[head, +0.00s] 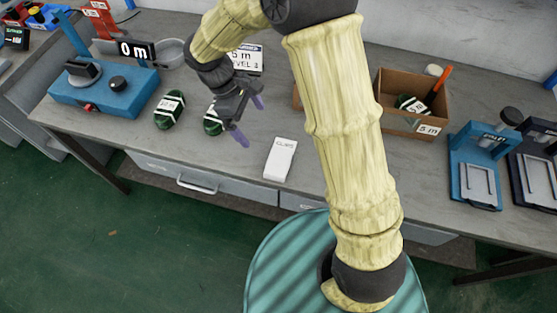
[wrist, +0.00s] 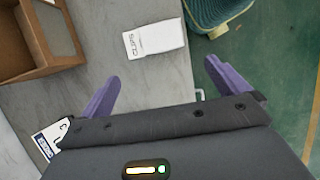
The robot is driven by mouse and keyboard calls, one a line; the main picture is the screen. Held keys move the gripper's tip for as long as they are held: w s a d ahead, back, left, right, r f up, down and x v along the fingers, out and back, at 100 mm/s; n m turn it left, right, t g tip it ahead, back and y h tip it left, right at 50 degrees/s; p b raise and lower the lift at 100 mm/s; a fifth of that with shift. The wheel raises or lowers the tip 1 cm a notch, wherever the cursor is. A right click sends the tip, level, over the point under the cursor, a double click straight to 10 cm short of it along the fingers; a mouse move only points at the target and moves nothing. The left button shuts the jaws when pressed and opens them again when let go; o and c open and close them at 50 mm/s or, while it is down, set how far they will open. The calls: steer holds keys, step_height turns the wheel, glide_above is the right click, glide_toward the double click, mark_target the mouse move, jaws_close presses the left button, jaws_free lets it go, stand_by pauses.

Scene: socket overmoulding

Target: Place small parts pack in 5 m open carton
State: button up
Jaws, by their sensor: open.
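The small parts pack (head: 280,160), a white packet marked CLIPS, lies flat near the table's front edge. It also shows in the wrist view (wrist: 155,39), ahead of the fingertips. My gripper (head: 248,119) is open and empty, above the table to the left of the pack and apart from it. Its purple fingers also show in the wrist view (wrist: 161,80). The open carton labelled 5 m (head: 428,128) stands right of my arm, holding a green coil and an orange-handled item. An open brown carton also shows in the wrist view (wrist: 58,62); I cannot tell which one it is.
Green coils (head: 169,110) lie to the left, one partly behind my gripper. A white 5 m LEVEL 3 card (head: 247,62) is behind it. A brown edge shows behind my arm.

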steer(key=shift+f, duration=0.1)
glide_above(278, 161)
steer(key=a, duration=0.2)
steer(key=f, duration=0.7)
steer(key=w+f, duration=0.1)
steer(key=f, duration=0.2)
steer(key=shift+a+f, duration=0.15)
steer(key=shift+f, duration=0.15)
steer(key=shift+s+f, duration=0.1)
steer(key=shift+f, duration=0.15)
steer(key=x, duration=0.5)
steer(key=shift+f, duration=0.15)
steer(key=shift+c, duration=0.4)
steer(key=c, duration=0.6)
